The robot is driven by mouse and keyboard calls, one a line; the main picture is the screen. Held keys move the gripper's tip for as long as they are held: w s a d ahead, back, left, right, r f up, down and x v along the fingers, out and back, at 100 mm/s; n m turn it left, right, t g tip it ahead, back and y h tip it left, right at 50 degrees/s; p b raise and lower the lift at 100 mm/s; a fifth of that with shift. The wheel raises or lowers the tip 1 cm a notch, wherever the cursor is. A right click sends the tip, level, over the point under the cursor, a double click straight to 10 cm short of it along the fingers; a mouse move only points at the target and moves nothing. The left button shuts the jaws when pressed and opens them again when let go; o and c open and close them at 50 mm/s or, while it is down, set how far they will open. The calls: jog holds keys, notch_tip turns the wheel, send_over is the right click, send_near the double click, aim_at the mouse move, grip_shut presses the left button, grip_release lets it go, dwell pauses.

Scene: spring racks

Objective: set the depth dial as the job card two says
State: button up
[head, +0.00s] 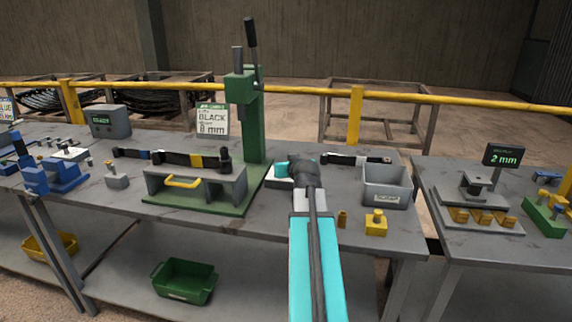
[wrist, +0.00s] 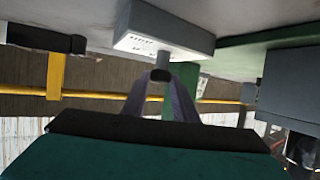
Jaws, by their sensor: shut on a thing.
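The job card (head: 212,120) stands behind the bench and reads BLACK and 8 mm; its top line is too small to read surely. The depth dial appears to be a small grey block (wrist: 180,27) with a white scale plate and a short shaft with a dark knob (wrist: 160,75). My gripper (wrist: 161,88) has its fingers on either side of this knob and is shut on it. In the head view, my gripper (head: 300,168) is beside the green press (head: 252,115) and mostly hides the block (head: 279,184). The dial's setting is not readable.
A grey bin (head: 386,198) and a dark-handled tool (head: 355,159) lie right of my arm. A grey fixture (head: 195,190) with a yellow handle stands left. A display (head: 503,157) on the right bench reads 2 mm. A yellow rail (head: 300,91) runs behind.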

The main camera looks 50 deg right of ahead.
dwell(0.4)
jog(key=o, duration=1.1)
jog(key=shift+c, duration=0.2)
jog(key=shift+s, duration=0.1)
jog(key=b+v, duration=1.1)
jog(key=v, duration=0.2)
jog(key=shift+s+r, duration=0.15)
jog(key=shift+s, duration=0.2)
jog(key=shift+a, duration=0.1)
dwell(0.4)
